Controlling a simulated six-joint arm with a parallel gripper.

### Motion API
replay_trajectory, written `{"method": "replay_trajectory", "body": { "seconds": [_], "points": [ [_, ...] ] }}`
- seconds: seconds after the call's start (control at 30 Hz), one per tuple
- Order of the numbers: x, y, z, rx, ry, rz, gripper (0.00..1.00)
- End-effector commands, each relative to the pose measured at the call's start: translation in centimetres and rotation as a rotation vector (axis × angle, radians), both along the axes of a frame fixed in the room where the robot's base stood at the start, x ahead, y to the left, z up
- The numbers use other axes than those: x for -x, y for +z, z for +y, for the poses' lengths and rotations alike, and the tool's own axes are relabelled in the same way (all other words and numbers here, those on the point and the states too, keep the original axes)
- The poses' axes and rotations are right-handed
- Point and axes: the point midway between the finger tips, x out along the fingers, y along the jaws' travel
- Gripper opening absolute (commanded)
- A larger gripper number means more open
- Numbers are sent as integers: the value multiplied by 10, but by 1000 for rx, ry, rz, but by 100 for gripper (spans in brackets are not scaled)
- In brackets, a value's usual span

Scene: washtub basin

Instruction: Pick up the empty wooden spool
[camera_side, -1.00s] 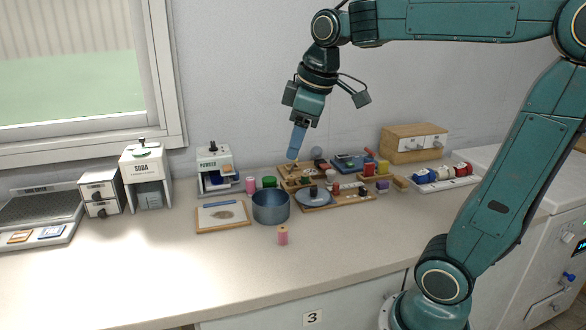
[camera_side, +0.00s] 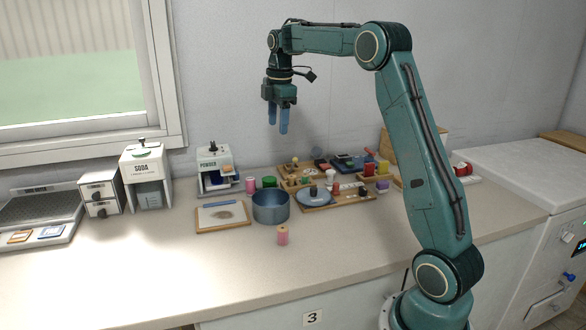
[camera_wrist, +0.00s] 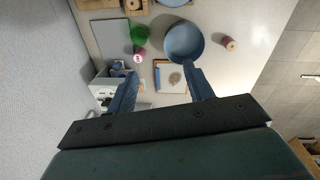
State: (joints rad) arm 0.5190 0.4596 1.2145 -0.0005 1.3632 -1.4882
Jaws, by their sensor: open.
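My gripper (camera_side: 277,126) is open and empty, pointing down high above the back of the counter. Its two blue fingers also show apart in the wrist view (camera_wrist: 162,74). A small spool with wooden ends and pink around its middle (camera_side: 282,236) stands upright on the counter, in front of the blue-grey basin (camera_side: 270,206). In the wrist view the spool (camera_wrist: 228,43) is right of the basin (camera_wrist: 183,57), well away from my fingers. A second pink spool-like piece (camera_side: 250,185) stands behind the basin. I cannot make out a clearly bare wooden spool.
A wooden board with paper (camera_side: 222,230) lies left of the basin. A green round piece (camera_side: 269,182) stands behind it. Crowded wooden trays (camera_side: 345,203) fill the right. SODA (camera_side: 146,178) and POWDER (camera_side: 214,168) dispensers stand at the back.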

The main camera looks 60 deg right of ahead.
Motion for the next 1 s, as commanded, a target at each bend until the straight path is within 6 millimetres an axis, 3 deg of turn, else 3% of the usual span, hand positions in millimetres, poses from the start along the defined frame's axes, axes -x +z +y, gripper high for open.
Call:
{"method": "replay_trajectory", "body": {
  "seconds": [0.2, 0.4, 0.6, 1.0],
  "points": [
    [-13, -35, -55, -16, 125, 55, 52],
    [-15, -61, -90, -32, 219, 85, 52],
    [-15, -72, -104, -40, 261, 97, 52],
    [-15, -84, -104, -41, 265, 99, 52]
  ]
}}
